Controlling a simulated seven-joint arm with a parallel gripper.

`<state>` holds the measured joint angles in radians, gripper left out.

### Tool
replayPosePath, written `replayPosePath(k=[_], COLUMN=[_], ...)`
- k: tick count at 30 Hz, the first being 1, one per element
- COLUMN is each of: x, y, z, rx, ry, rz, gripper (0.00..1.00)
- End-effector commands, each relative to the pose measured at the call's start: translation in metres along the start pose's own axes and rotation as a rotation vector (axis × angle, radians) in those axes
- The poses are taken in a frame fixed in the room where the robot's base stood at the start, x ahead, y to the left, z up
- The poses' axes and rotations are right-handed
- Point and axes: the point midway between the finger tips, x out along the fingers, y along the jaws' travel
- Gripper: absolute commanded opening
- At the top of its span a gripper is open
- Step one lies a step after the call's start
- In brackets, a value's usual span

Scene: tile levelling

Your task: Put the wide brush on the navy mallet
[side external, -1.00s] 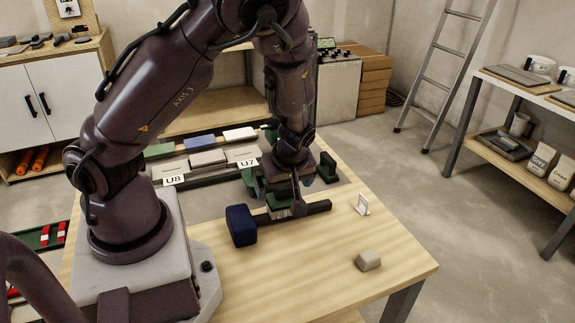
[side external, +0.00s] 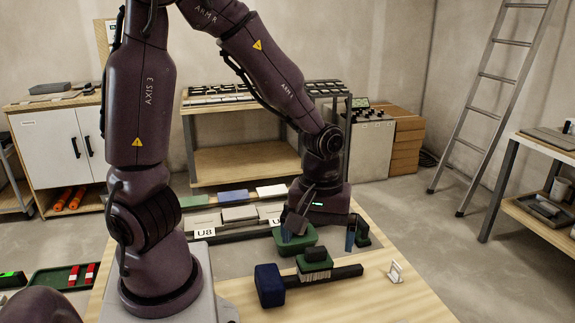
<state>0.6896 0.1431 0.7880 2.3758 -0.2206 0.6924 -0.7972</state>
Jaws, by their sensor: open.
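The navy mallet (side external: 270,286) lies on the wooden table, its dark handle (side external: 346,272) stretching to the right. The wide brush (side external: 314,265), dark green on top with pale bristles below, sits across the handle just right of the mallet head and appears to rest on it. My gripper (side external: 321,240) is open and empty above and behind the brush, with its two fingers spread wide and apart from it. The left finger overlaps a green object behind the brush in the picture.
The green object (side external: 308,238) and a smaller dark green one (side external: 362,232) stand behind the brush. A small white piece (side external: 396,272) lies to the right. Labelled blocks line the table's back.

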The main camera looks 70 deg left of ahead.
Motion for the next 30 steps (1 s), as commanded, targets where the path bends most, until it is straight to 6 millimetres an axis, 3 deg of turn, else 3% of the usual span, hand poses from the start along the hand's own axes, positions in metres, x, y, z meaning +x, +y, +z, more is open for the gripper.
replayPosePath(k=[5,9,13,19,30], x=[-0.06,-0.106,-0.135,-0.153,-0.154], y=[-0.004,-0.019,-0.036,-0.05,-0.051], z=[0.021,0.032,0.04,0.046,0.047], rx=[0.386,0.681,0.886,1.034,1.052], ry=[-0.011,0.14,0.313,0.463,0.477], rz=[0.21,0.302,0.298,0.239,0.231], gripper=[1.0,1.0,1.0,1.0,1.0])
